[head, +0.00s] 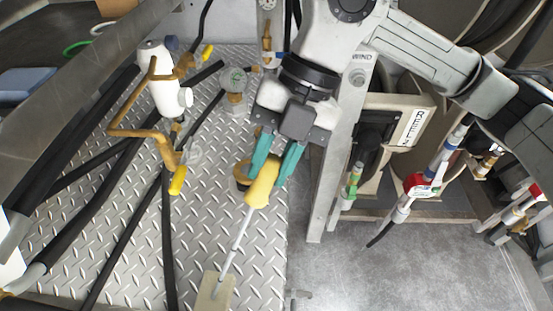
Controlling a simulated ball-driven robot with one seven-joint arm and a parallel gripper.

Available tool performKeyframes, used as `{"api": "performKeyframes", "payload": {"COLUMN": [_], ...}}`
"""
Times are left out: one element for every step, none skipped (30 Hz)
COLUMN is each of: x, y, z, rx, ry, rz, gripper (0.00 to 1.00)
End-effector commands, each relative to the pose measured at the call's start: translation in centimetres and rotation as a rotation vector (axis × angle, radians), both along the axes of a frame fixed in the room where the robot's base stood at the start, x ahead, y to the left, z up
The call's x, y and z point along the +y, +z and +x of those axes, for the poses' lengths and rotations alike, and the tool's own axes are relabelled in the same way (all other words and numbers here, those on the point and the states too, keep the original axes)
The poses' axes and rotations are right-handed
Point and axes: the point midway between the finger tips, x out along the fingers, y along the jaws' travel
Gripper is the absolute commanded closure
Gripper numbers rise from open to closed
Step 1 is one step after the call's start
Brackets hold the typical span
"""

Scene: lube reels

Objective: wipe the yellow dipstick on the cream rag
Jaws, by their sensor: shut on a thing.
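My gripper (276,165) has teal fingers and is shut on the yellow handle of the dipstick (262,184). The dipstick's thin pale rod (235,243) slants down and to the left from the handle. The rod's lower end meets the cream rag (213,303) in the picture, near the bottom edge. I cannot tell for sure whether the rod touches the rag or hangs just above it. Part of the rag is cut off by the picture's lower edge. A brass-coloured ring (241,173) shows on the deck just behind the handle.
A white cylinder with brown pipework and yellow handles (162,80) stands at the left on the diamond-plate deck (130,240). Black hoses (168,240) run along the deck. A round gauge (234,80) stands behind. Hose reels and a red-banded nozzle (418,183) are at the right.

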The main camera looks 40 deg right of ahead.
Motion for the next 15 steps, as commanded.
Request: {"api": "performKeyframes", "payload": {"x": [0.1,0.1,0.1,0.1,0.1,0.1,0.1,0.1,0.1,0.1,0.1,0.1,0.1,0.1,0.1], "y": [-0.1,-0.1,0.0,0.0,0.1,0.3,0.5,0.7,1.1,1.3,1.6,2.0,2.3,2.6,2.9], "z": [0.1,0.1,0.1,0.1,0.1,0.1,0.1,0.1,0.1,0.1,0.1,0.1,0.1,0.1,0.1], "rx": [-0.001,-0.001,-0.001,-0.001,-0.001,-0.001,-0.002,-0.002,-0.002,-0.002,-0.001,-0.001,-0.001,-0.001,-0.001], "ry": [0.000,0.000,-0.001,-0.001,-0.001,-0.001,-0.001,-0.001,-0.001,-0.001,0.000,0.000,-0.001,-0.001,-0.001], "rz": [-0.002,-0.002,-0.001,-0.001,-0.001,-0.001,-0.002,-0.002,-0.003,-0.003,-0.002,-0.002,-0.001,-0.001,-0.001], "gripper": [1.00,1.00,1.00,1.00,1.00,1.00,1.00,1.00,1.00,1.00,1.00,1.00,1.00,1.00,1.00]}}
